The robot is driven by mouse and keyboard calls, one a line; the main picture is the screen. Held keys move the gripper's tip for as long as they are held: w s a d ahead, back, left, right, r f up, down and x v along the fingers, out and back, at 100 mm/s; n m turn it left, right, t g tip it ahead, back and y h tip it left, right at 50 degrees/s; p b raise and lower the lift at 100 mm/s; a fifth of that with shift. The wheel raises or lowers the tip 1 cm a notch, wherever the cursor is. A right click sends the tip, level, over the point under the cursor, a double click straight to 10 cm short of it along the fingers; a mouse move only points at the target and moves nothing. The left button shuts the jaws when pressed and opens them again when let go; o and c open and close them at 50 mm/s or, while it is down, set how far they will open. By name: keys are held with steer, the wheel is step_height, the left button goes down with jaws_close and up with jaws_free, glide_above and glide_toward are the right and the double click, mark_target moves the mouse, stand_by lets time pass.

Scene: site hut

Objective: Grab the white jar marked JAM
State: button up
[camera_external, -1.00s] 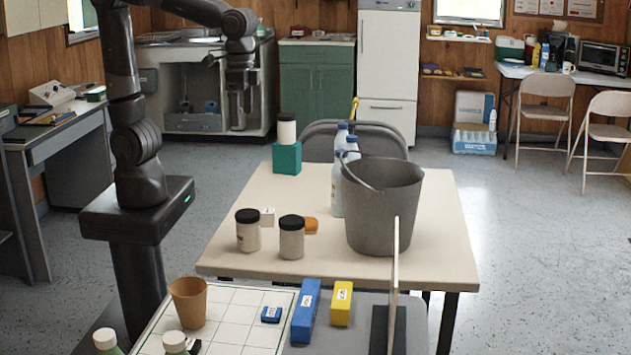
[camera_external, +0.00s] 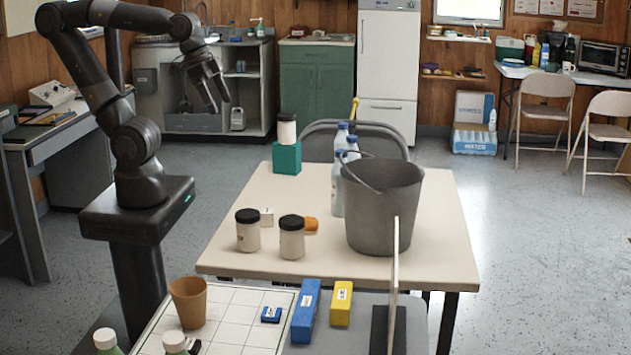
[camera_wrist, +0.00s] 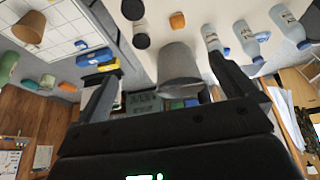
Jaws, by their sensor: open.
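Two white jars with black lids, a left jar (camera_external: 248,232) and a right jar (camera_external: 291,240), stand upright near the table's front left. A third white jar (camera_external: 286,132) with a black lid stands on a teal block (camera_external: 287,158) at the back left. I cannot read the lettering on any of them, so I cannot tell which is marked JAM. My gripper (camera_external: 216,103) is open and empty, high up left of the table and apart from all the jars. In the wrist view, dark lids (camera_wrist: 141,41) show beyond the open fingers.
A thin upright panel (camera_external: 395,285) stands in front. The table's middle is fairly clear.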

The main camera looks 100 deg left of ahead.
steer(key=shift+s+a+f+t, duration=0.35)
steer(key=shift+s+a+t, duration=0.1)
steer(key=shift+s, duration=0.25)
steer(key=c, duration=0.4)
steer(key=shift+o, duration=0.2)
steer(key=g, duration=0.6)
glide_above(247, 213)
steer(key=shift+m, duration=0.3)
step_height(247, 213, down, 19)
steer(key=shift+d+r, duration=0.1)
steer(key=shift+d, duration=0.05)
step_height(247, 213, down, 6)
steer(key=shift+r, duration=0.1)
steer(key=shift+f, duration=2.75)
